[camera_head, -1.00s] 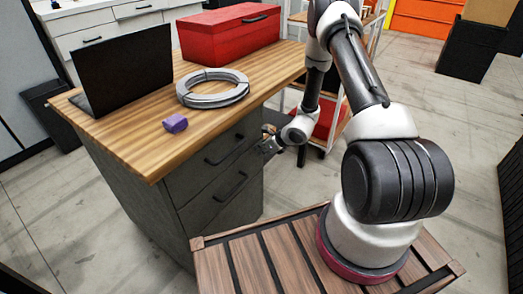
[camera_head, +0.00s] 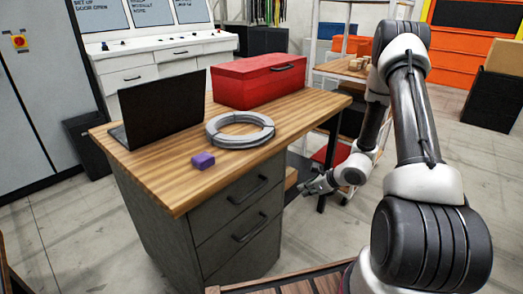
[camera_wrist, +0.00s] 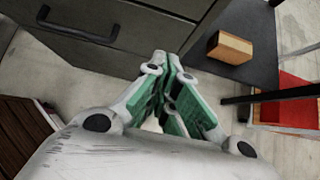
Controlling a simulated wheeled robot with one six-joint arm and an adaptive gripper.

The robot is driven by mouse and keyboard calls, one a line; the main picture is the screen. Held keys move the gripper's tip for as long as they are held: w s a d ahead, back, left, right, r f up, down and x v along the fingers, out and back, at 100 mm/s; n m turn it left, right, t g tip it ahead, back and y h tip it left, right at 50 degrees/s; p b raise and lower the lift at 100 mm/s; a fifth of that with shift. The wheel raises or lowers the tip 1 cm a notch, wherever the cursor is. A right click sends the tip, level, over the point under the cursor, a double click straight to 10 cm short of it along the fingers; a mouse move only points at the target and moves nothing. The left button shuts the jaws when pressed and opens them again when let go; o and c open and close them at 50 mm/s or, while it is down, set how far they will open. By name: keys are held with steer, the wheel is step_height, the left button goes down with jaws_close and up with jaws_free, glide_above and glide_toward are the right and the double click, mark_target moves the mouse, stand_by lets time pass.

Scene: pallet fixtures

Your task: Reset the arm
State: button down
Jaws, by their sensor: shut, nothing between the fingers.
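My arm rises at the right of the head view, bent at its elbow, with its forearm hanging down. My gripper (camera_head: 309,187) is at its end, just right of the desk's drawer cabinet (camera_head: 208,233) and below the desktop. It points left towards the cabinet side. In the wrist view my gripper (camera_wrist: 168,75) shows its green-padded fingers close together, with nothing held. A drawer handle (camera_wrist: 78,27) lies beyond it at the upper left.
The desktop (camera_head: 165,160) bears a laptop (camera_head: 160,106), a cable coil (camera_head: 240,140), a purple block (camera_head: 203,161) and a red toolbox (camera_head: 259,81). A small wooden block (camera_wrist: 229,47) lies on a dark surface beyond my gripper. Open floor lies at the right.

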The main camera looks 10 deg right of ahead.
steer(key=s+a+r+n+g+y, duration=0.2)
steer(key=s+r+n+g, duration=0.1)
steer(key=s+r+n, duration=0.4)
steer(key=s+a+r+n+g+y, duration=0.1)
steer(key=s+a+r+n+g, duration=0.15)
steer(key=s+n, duration=0.4)
steer(key=s+d+r+n+t+h, duration=0.1)
steer(key=s+r+n, duration=0.4)
steer(key=r, duration=0.5)
steer(key=s+d+r+n+h, duration=0.3)
steer(key=s+r+n+h, duration=0.1)
steer(key=r, duration=0.6)
steer(key=s+d+r+n+t+h, duration=0.1)
steer(key=s+d+r+n+h, duration=0.1)
steer(key=s+r+n, duration=0.4)
step_height(320, 180, up, 4)
steer(key=shift+s+d+f+t+h, duration=0.1)
steer(key=shift+s+d+t+h, duration=0.25)
steer(key=shift+s+h, duration=0.35)
steer(key=shift+s, duration=0.1)
